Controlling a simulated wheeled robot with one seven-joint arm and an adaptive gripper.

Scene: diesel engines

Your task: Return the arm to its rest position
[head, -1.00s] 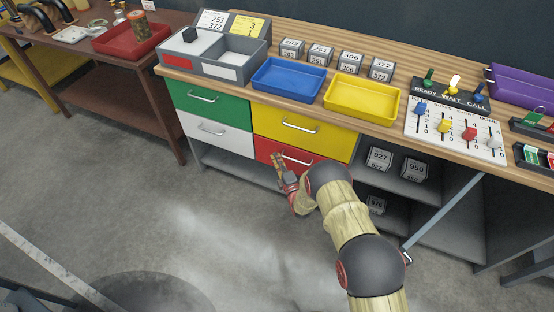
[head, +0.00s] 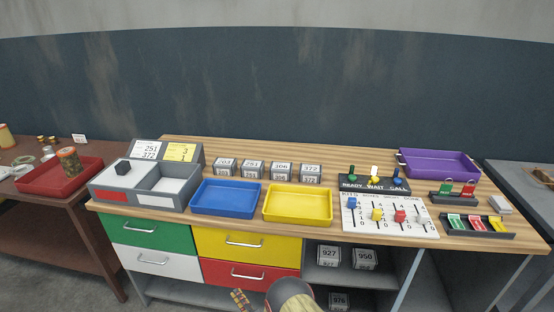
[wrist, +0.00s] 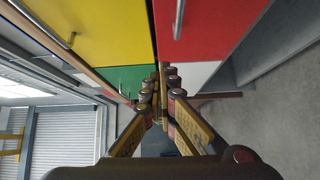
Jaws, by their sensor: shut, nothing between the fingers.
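My gripper (wrist: 161,92) is shut and empty in the wrist view, with its two fingers meeting near the drawer fronts. In the head view only the end of my gripper (head: 240,299) and part of my arm show at the bottom edge, in front of the red drawer (head: 249,273). The rest of my arm is below the frame. In the wrist view the red drawer (wrist: 215,30) and the yellow drawer (wrist: 110,30) are close above the fingers. I cannot tell whether the fingers touch anything.
The wooden workbench (head: 300,224) carries a blue tray (head: 226,211), a yellow tray (head: 298,217), a grey divided box (head: 146,197), several numbered blocks and a slider panel (head: 360,229). Below are drawers and a shelf with numbered blocks. A brown table (head: 60,213) stands at left.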

